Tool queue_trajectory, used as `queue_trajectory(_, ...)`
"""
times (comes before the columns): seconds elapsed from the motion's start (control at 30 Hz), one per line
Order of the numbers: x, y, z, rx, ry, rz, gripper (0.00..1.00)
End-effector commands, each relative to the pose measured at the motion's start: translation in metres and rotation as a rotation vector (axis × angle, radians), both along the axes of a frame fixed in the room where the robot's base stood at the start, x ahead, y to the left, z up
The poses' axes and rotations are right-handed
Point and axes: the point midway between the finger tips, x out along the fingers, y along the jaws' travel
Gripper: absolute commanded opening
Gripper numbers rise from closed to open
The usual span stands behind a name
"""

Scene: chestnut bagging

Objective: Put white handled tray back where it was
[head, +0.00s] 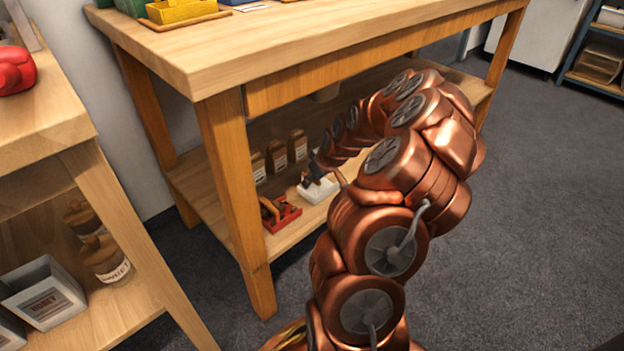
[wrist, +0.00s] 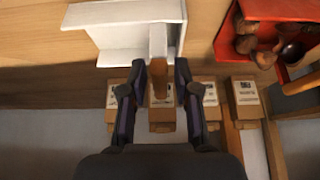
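The white handled tray (head: 319,192) rests on the lower shelf of the wooden workbench, partly hidden by my arm. In the wrist view the tray (wrist: 100,14) fills the top middle, with its handle (wrist: 158,45) pointing down toward my gripper. My gripper (wrist: 161,68) is open, its two dark fingers apart at either side of the handle's end. A gap shows between the handle and the right finger; I cannot tell whether the left finger touches. In the head view the gripper (head: 317,172) is small and right at the tray.
A red tray (head: 284,221) with brown chestnuts stands beside the white tray, also in the wrist view (wrist: 221,40). Several labelled brown packages (head: 277,156) stand behind. The bench leg (head: 237,190) and tabletop (head: 300,45) bound the shelf space. Floor (head: 530,220) at right is clear.

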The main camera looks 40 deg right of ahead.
Motion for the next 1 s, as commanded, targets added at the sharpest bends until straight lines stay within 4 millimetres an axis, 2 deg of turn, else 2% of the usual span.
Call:
queue_trajectory(0.33,0.000,0.000,0.001,0.000,0.000,0.000,0.38)
queue_trajectory(0.47,-0.003,0.000,0.010,0.000,-0.001,-0.001,0.38)
queue_trajectory(1.0,-0.048,0.001,0.094,-0.002,-0.003,-0.001,0.38)
